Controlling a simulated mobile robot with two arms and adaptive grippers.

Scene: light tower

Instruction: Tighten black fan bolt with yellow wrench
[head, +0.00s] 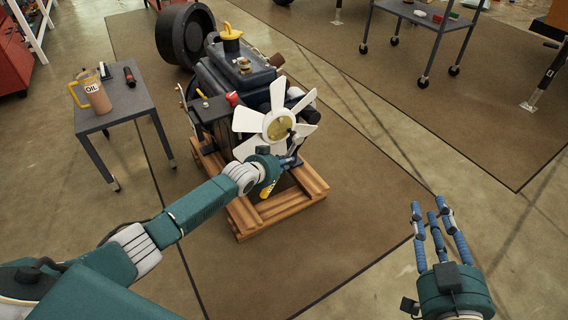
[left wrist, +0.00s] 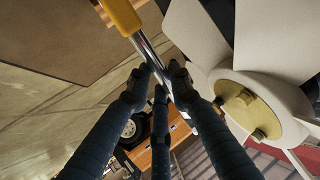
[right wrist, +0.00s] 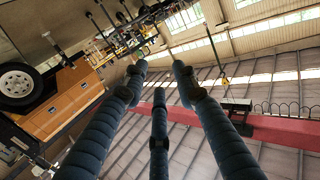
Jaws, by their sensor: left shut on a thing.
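The yellow wrench is in my left gripper (head: 288,162); its yellow handle (head: 267,188) points down below the hand. In the left wrist view the wrench (left wrist: 121,15) has a yellow handle and a metal shaft that passes between my left fingers (left wrist: 162,85). The white fan (head: 249,120) is on the front of the engine, with a yellow hub (head: 277,126). My left gripper is just below the hub. Bolts (left wrist: 259,134) show on the hub; the black one cannot be told clearly, nor whether the wrench touches it. My right gripper (head: 432,218) is open and empty at the right.
The engine (head: 236,75) rests on a wooden pallet (head: 287,207) on a brown mat. A grey side table (head: 117,111) with an oil jug (head: 97,96) and a flashlight (head: 129,77) stands left. A wheeled cart (head: 432,18) is at the back right. Floor around my right gripper is clear.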

